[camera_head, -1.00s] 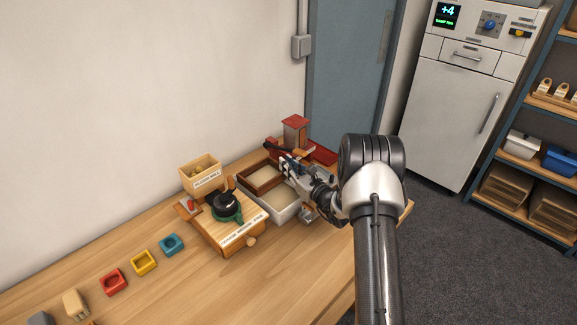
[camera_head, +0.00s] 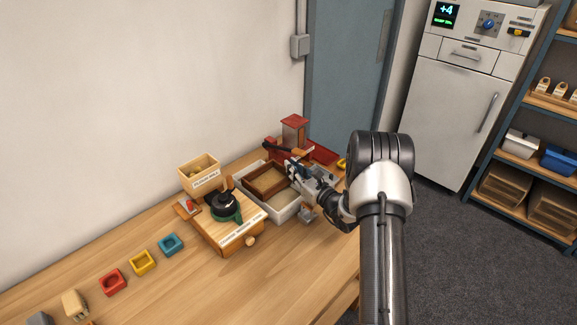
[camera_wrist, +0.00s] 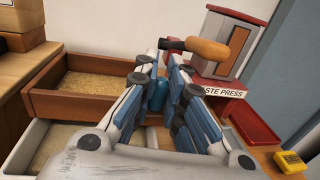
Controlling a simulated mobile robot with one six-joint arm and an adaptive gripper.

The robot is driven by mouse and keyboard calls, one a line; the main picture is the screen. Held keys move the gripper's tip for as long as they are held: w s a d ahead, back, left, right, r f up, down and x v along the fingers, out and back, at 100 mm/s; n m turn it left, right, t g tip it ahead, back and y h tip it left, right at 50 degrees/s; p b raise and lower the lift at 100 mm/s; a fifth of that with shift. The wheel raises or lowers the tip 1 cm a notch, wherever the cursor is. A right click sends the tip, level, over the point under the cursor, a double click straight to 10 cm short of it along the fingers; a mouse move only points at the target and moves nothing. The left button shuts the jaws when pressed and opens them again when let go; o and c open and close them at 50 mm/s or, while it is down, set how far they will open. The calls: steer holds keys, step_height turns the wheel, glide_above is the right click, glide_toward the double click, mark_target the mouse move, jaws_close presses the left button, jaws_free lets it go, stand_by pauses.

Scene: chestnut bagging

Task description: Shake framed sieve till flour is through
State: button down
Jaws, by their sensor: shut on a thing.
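The framed sieve (camera_head: 252,189) is a brown wooden frame with a tan, grainy layer inside. It sits over a white tray (camera_head: 284,216), with a pale layer in the tray at the sieve's near side. In the wrist view the sieve's front wall (camera_wrist: 85,106) is at left, above the tray (camera_wrist: 22,150). My gripper (camera_head: 291,167) is at the sieve's right side. Its fingers (camera_wrist: 165,88) are shut around a blue grip (camera_wrist: 158,95) beside the frame; the join to the frame is partly hidden. How much flour has passed through cannot be told.
A wooden mill box (camera_head: 237,232) with a green-and-black top stands left of the tray. The red-topped paste press (camera_head: 294,130) stands close behind, its wooden-handled lever (camera_wrist: 208,52) near my fingers. A red tray (camera_wrist: 255,126) lies right.

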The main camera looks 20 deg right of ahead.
steer(key=c, duration=1.9)
jaws_free()
steer(key=s+d, duration=0.2)
steer(key=s, duration=1)
steer(key=shift+d, duration=0.15)
steer(key=shift+o, duration=0.4)
